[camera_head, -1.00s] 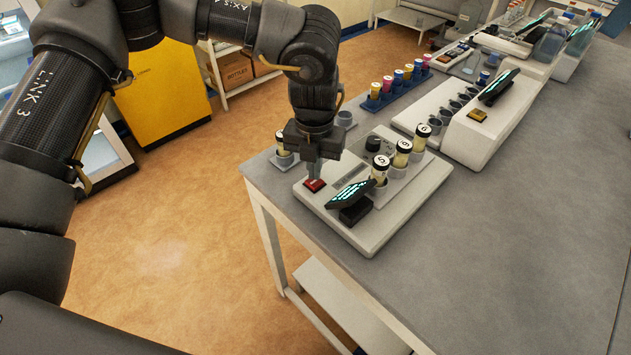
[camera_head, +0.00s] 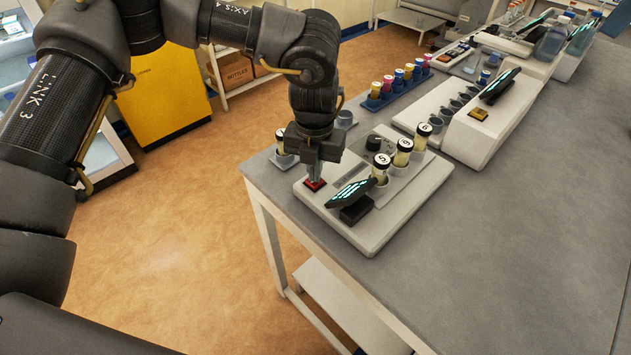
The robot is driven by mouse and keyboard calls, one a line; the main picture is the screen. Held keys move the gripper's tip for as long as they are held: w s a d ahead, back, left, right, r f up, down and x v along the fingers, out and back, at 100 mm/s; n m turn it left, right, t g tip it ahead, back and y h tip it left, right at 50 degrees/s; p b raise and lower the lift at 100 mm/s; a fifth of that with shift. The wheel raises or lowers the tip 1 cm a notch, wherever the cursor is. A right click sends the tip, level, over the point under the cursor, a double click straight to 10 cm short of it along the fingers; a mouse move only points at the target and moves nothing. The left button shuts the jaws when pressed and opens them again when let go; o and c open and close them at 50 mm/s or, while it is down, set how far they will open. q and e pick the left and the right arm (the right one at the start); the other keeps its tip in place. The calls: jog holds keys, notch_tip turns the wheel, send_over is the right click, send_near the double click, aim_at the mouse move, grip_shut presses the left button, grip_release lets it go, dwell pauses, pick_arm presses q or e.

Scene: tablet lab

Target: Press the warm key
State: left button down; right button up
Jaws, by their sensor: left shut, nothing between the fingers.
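A red key (camera_head: 315,185) sits at the near left part of a pale grey device (camera_head: 375,238) on the table's corner. I take this to be the warm key; no label is readable. My left gripper (camera_head: 314,180) is shut and empty, pointing down. Its fingertips are at the red key and seem to touch it, covering part of its top. Whether the key is pushed in cannot be told. A dark display (camera_head: 350,195) with cyan marks stands on the device to the right of the key. My right gripper is not in view.
Several numbered, white-capped vials (camera_head: 403,153) stand in cups on the device, with a dark round knob (camera_head: 374,143) beside them. A blue rack (camera_head: 390,92) of coloured vials and a second device (camera_head: 480,125) are farther back. The grey table (camera_head: 500,260) is clear at the right.

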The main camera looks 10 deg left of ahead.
pick_arm(q)
jog(key=shift+f, duration=0.15)
jog(key=shift+r+p, duration=1.35)
jog(key=shift+r, duration=0.65)
jog(key=shift+r, duration=0.1)
notch_tip(320, 180, up, 8)
jog(key=p, duration=0.5)
jog(key=shift+p, duration=0.4)
